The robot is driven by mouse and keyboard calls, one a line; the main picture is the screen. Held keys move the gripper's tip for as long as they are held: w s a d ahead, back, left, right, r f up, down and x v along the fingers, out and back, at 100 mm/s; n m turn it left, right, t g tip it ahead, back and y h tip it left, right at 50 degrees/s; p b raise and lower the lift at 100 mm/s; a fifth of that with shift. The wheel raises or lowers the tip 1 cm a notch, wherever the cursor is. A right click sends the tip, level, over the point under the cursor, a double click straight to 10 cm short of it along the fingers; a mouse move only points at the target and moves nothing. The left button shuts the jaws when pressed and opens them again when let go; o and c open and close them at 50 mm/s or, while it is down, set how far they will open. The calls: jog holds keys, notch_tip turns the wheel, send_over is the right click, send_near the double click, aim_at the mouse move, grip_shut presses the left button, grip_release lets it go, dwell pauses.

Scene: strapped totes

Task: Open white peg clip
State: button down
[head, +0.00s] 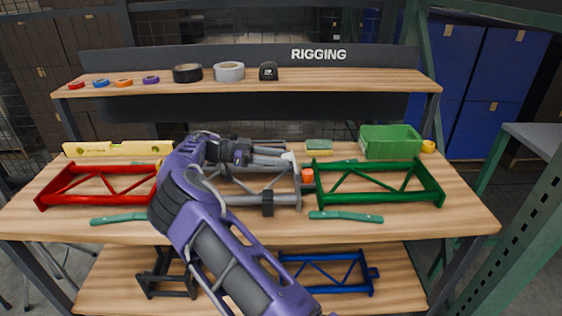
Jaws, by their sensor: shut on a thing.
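My gripper (282,160) reaches from the left over the middle of the workbench, pointing right. Its fingers are shut on a small white piece at their tips, which looks like the white peg clip (290,157). The clip is at the far right end of the grey frame (284,200), and the fingers partly hide it. I cannot tell whether the clip is open or closed. A dark clip or block (268,204) sits on the near bar of the grey frame. My arm hides the left part of that frame.
A red frame (98,199) lies left and a green frame (380,202) right. An orange piece (307,176) stands between grey and green frames. A green bin (391,142) is behind. A shelf (340,82) with tape rolls overhangs the back. Teal straps (346,216) lie in front.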

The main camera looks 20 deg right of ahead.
jog(key=shift+f+h, duration=0.1)
jog(key=shift+h, duration=0.2)
jog(key=shift+c, duration=2.4)
grip_release()
jog(key=shift+w+a, duration=0.1)
jog(key=shift+a, duration=0.15)
